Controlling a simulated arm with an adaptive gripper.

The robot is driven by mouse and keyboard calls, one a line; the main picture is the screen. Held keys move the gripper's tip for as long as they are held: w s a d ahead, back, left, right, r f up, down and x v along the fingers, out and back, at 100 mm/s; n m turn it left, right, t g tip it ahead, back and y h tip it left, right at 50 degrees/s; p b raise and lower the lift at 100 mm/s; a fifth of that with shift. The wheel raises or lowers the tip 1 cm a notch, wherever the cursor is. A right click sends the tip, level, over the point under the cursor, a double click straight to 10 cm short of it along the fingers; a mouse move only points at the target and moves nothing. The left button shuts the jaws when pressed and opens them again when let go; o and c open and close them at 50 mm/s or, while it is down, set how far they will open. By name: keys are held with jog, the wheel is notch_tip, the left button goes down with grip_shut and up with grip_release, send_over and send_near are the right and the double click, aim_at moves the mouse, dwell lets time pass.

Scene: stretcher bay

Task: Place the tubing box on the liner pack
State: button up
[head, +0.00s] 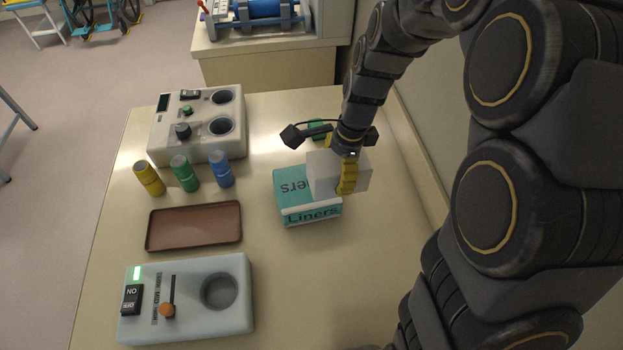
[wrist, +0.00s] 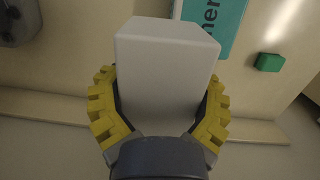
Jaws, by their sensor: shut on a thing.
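My gripper (head: 346,172) is shut on a plain white box, which I take as the tubing box (head: 322,172). In the wrist view the white box (wrist: 165,75) sits between the yellow fingers of my gripper (wrist: 160,115). The liner pack (head: 293,212) is a teal and white box marked "Liners" on the table. In the head view the white box overlaps the right part of the liner pack's top. Whether they touch cannot be told. The liner pack also shows in the wrist view (wrist: 212,22), partly hidden behind the white box.
A brown tray (head: 193,227) lies left of the liner pack. Yellow (head: 149,178), green (head: 184,173) and blue (head: 221,169) cylinders stand behind it. Grey devices stand at the back left (head: 197,125) and front left (head: 185,298). A green block (head: 317,127) is behind my gripper. The table front is clear.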

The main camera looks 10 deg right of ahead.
jog(key=s+a+r+m, duration=0.1)
jog(key=s+a+r, duration=0.15)
jog(key=s, duration=0.35)
jog(key=w+f, duration=0.1)
jog(key=w, duration=0.1)
jog(key=w+a+f, duration=0.1)
jog(key=w+f, duration=0.1)
jog(key=w, duration=0.1)
jog(key=w+f, duration=0.1)
jog(key=w, duration=0.2)
jog(key=shift+w+a+f, duration=0.15)
jog(key=shift+a, duration=0.15)
send_over(303, 185)
jog(key=f, duration=0.6)
jog(key=shift+s+d, duration=0.2)
jog(key=shift+d, duration=0.05)
jog(key=shift+w+f, duration=0.15)
jog(key=shift+f, duration=1.45)
jog(key=shift+f, duration=0.1)
jog(key=o, duration=1.1)
